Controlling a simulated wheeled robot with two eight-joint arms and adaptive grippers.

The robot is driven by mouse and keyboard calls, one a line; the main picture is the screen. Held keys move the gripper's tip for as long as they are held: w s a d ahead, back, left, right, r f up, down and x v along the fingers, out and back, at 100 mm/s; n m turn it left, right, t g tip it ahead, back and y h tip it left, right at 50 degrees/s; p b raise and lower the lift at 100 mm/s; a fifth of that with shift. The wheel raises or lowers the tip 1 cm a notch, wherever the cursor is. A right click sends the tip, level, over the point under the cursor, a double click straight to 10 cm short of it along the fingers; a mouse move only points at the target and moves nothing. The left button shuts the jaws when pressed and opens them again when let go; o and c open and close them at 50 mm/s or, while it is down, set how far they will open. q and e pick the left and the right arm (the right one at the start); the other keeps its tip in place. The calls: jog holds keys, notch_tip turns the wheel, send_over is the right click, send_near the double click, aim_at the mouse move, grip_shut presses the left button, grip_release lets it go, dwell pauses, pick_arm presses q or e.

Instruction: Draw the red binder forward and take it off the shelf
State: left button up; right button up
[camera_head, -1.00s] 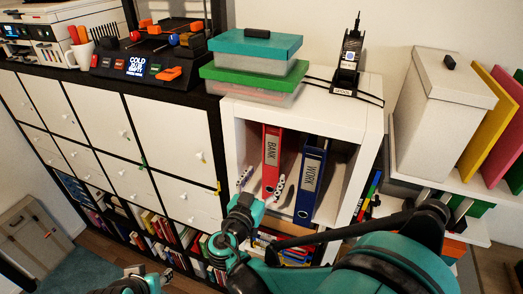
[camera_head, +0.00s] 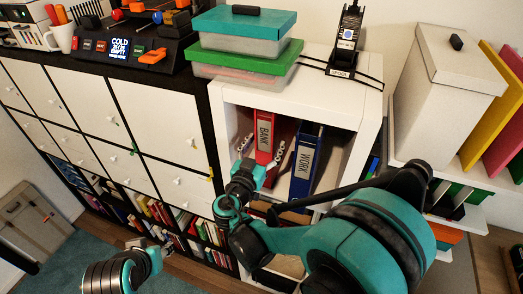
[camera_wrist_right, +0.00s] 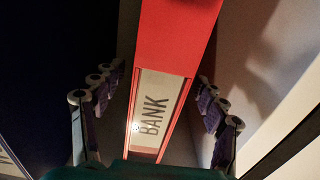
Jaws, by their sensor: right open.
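The red binder (camera_head: 264,137), labelled BANK, stands upright in the upper compartment of the white shelf (camera_head: 372,125). The blue binder (camera_head: 305,165), labelled WORK, stands to its right. My right gripper (camera_head: 259,152) is open at the red binder's spine, with a finger on each side. In the right wrist view, the red binder (camera_wrist_right: 176,45) runs between the two spread fingers of my right gripper (camera_wrist_right: 154,115), with gaps visible on both sides. The binder's lower end is hidden by the gripper's body. My left gripper (camera_head: 138,243) is low at the left, too small to read.
A green-lidded box (camera_head: 240,62) and a teal-lidded box (camera_head: 245,25) are stacked on the shelf top, beside a black device (camera_head: 346,45). A white box (camera_head: 445,100) stands on the right shelf. White cabinet doors (camera_head: 165,120) fill the left.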

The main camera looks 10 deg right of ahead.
jog(key=shift+x, duration=2.2)
grip_shut()
